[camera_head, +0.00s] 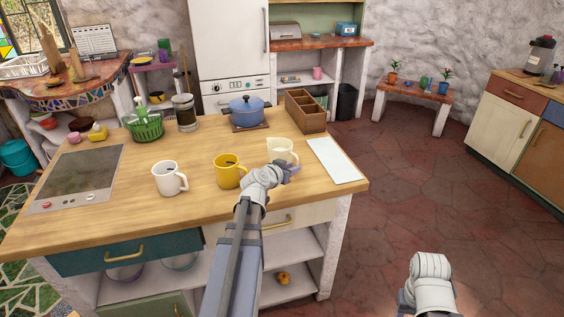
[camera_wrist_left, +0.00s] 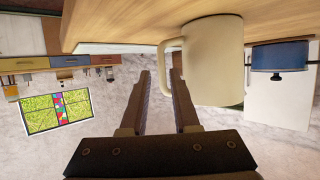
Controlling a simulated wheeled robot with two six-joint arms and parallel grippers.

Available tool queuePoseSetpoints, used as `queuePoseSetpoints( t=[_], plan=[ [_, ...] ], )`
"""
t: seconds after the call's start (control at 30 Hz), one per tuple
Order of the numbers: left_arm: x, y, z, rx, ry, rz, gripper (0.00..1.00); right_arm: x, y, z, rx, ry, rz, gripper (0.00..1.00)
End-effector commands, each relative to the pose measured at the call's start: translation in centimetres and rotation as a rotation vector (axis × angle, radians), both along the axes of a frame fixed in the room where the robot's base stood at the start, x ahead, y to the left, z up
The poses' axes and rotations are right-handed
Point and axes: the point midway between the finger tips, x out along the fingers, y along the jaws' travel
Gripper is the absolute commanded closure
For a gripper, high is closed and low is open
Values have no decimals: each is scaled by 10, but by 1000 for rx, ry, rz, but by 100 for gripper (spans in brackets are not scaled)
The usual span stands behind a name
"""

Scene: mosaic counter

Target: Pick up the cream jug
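The cream jug (camera_head: 283,147) stands upright on the wooden counter, to the right of the yellow mug. It also shows in the left wrist view (camera_wrist_left: 217,65), where the picture is upside down, with its handle toward my fingers. My left gripper (camera_head: 291,169) is at the near side of the jug, partly hidden by my wrist in the head view. In the left wrist view its two fingers (camera_wrist_left: 161,80) are apart, with part of the handle showing between their tips; I see no grip on it. My right wrist shows at the lower right; its fingers are hidden.
A yellow mug (camera_head: 227,172) and a white mug (camera_head: 167,180) stand left of the jug. A white sheet (camera_head: 335,160) lies to its right. A wooden box (camera_head: 305,112) and a blue pot (camera_head: 247,113) stand behind. The hob (camera_head: 80,172) is at the left.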

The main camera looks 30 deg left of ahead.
Motion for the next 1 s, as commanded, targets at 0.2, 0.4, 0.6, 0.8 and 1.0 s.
queuePoseSetpoints(
  t=[0.2, 0.4, 0.6, 0.8, 1.0],
  plan=[
    [22, 2, -10, 0, 2, -2, 71, 0, 0, -10, 0, 0, 0, 50],
    [25, 1, -11, 0, 2, -2, 71, 0, 0, -10, 0, 0, 0, 50],
    [49, 5, -20, -1, 1, -3, 71, 0, 0, -19, 0, 0, 0, 50],
    [71, 6, -28, -1, 2, -3, 71, 0, 0, -28, 0, 0, 0, 50],
    [70, 6, -27, -1, 2, -2, 71, 0, 0, -26, 0, 0, 0, 50]
  ],
)
